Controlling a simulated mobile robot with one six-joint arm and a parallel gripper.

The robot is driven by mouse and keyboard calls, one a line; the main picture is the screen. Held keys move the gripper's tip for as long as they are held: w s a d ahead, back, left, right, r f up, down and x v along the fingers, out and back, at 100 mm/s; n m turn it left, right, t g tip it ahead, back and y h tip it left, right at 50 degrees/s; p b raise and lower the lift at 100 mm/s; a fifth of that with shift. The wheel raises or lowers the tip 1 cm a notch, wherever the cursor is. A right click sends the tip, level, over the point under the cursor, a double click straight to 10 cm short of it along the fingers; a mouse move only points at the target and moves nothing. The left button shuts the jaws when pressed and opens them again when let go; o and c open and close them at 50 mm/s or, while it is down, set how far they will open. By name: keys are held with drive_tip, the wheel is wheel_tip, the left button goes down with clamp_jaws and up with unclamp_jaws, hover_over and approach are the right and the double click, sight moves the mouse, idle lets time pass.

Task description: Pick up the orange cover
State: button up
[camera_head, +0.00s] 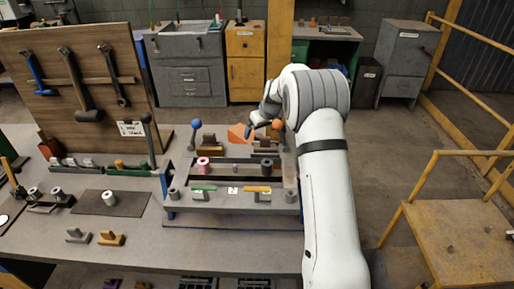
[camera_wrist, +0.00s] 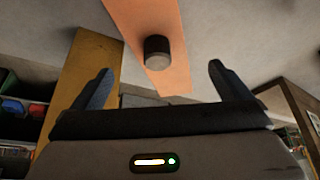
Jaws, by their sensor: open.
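The orange cover (camera_wrist: 120,15) is a flat orange strip in the wrist view, with a dark round knob (camera_wrist: 157,50) standing on it. In the head view an orange piece (camera_head: 237,132), seemingly this cover, shows at the back of the grey fixture, left of my gripper (camera_head: 258,121). In the wrist view my gripper (camera_wrist: 160,70) is open, with one finger at each side and the knob between them in the picture. Nothing is held. Whether the fingers have reached the knob's depth cannot be told. My arm hides part of the fixture's right side.
The grey fixture (camera_head: 230,208) carries a blue-ball lever (camera_head: 196,124), an orange ball (camera_head: 277,124), a pink ring (camera_head: 203,163) and dark blocks around the cover. A wooden tool board (camera_head: 110,75) stands at left. The bench front (camera_head: 190,250) is fairly clear.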

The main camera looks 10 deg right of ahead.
sight(259, 136)
drive_tip(key=p+x, duration=0.2)
drive_tip(key=x, duration=0.4)
drive_tip(key=shift+d, duration=0.1)
drive_tip(key=shift+c, duration=0.4)
drive_tip(key=c, duration=1)
drive_tip(key=shift+r, duration=0.1)
drive_tip(key=shift+c, duration=0.3)
drive_tip(key=shift+r, duration=0.1)
drive_tip(key=shift+c, duration=0.2)
